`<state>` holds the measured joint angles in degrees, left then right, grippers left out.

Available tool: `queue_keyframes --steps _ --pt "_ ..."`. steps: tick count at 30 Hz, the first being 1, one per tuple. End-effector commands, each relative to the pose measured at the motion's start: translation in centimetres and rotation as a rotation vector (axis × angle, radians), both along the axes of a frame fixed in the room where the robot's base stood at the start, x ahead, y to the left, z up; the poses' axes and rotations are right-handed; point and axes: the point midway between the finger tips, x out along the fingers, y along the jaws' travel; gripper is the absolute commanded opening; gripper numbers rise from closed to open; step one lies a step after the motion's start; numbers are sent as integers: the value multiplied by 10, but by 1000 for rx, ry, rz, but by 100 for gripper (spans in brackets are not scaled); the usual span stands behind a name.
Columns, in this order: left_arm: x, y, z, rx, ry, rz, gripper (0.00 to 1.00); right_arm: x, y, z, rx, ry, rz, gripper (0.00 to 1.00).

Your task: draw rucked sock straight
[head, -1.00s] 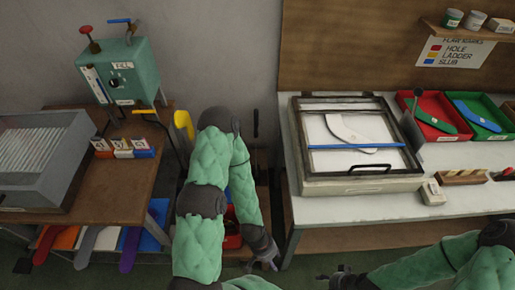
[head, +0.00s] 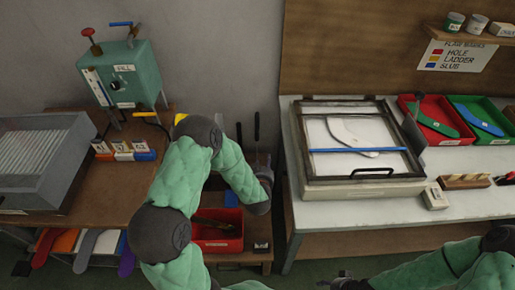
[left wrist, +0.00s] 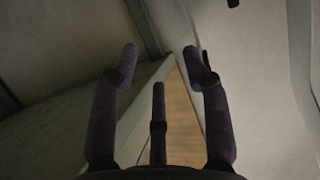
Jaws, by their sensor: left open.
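A pale, curved sock-shaped piece (head: 345,130) lies flat inside the dark-framed box on the right bench, partly crossed by a blue bar (head: 358,150). I cannot tell whether it is a sock or a bare board, and no rucks show. My left gripper (head: 266,173) is in the gap between the two benches, left of the box and apart from it. In the left wrist view its dark fingers (left wrist: 160,65) are spread, with nothing between them. My right gripper (head: 343,280) is low at the bottom edge, too small and dark to read.
Several coloured socks (head: 88,248) hang under the left bench. A green sock (head: 436,120) lies in a red tray and a blue one (head: 480,120) in a green tray. A red bin (head: 218,243) stands low between the benches. A teal machine (head: 120,72) stands at the back left.

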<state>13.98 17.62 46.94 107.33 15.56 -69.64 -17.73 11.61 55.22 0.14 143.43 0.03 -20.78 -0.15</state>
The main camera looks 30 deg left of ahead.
Motion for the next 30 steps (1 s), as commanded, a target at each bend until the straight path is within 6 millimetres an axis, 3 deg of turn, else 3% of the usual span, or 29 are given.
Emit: queue_keyframes --steps 3,9,17,30 --pt "7 21 38 92 -115 69 47 0 0 0 0 0 0 51" --pt "8 37 67 165 -197 126 47 0 0 0 0 0 0 51" --pt "18 43 67 169 -202 130 47 0 0 -4 0 0 0 51" --pt "50 63 61 167 -201 130 47 0 0 -15 0 0 0 51"
